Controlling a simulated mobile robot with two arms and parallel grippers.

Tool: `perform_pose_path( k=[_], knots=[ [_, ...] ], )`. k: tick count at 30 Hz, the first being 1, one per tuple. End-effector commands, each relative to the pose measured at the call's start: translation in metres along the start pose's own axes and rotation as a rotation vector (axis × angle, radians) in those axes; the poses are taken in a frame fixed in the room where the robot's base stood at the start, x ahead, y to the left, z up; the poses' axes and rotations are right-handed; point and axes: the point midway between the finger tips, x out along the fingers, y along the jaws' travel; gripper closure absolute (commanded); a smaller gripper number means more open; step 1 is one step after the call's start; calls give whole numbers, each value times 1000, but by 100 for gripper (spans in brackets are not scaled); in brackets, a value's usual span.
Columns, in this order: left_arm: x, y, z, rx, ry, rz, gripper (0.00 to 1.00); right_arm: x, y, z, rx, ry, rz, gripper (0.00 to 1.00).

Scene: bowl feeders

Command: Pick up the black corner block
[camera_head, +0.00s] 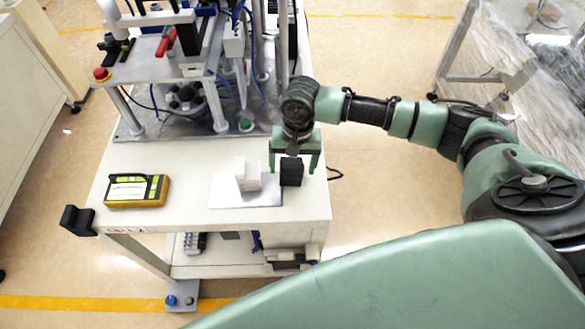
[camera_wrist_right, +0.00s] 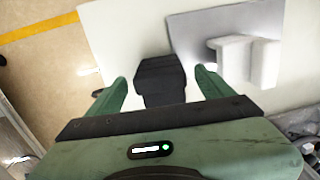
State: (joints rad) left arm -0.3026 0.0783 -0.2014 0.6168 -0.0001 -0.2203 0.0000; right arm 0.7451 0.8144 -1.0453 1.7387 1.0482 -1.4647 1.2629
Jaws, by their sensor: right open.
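The black corner block (camera_head: 291,171) stands on the white table near its right edge, beside a white block. My right gripper (camera_head: 294,168) is just above and behind it, with its green fingers apart on either side. In the right wrist view the black block (camera_wrist_right: 161,80) lies between the tips of the open fingers (camera_wrist_right: 160,82). I cannot tell whether either finger touches it. The left gripper is not in view.
A white block (camera_head: 247,176) stands on a grey plate (camera_head: 240,199) left of the black block. A yellow-green handheld device (camera_head: 137,190) lies further left. Machinery with posts and hoses (camera_head: 200,90) fills the table's back. The table's front strip is clear.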

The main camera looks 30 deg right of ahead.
Motion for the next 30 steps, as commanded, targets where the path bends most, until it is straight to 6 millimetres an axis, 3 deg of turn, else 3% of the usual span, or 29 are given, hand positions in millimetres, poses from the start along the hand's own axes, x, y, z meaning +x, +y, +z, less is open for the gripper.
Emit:
perform_pose_path(
  k=[7,12,14,23,30],
  knots=[
    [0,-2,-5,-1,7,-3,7,2,0,0,-1,1,0,21],
    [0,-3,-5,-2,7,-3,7,1,0,0,-1,1,0,68],
    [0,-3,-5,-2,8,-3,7,1,0,0,-1,1,0,83],
    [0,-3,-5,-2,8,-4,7,-1,-1,0,-1,1,-1,83],
    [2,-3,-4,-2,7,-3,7,-25,-3,-1,-3,4,-3,83]
  ],
)
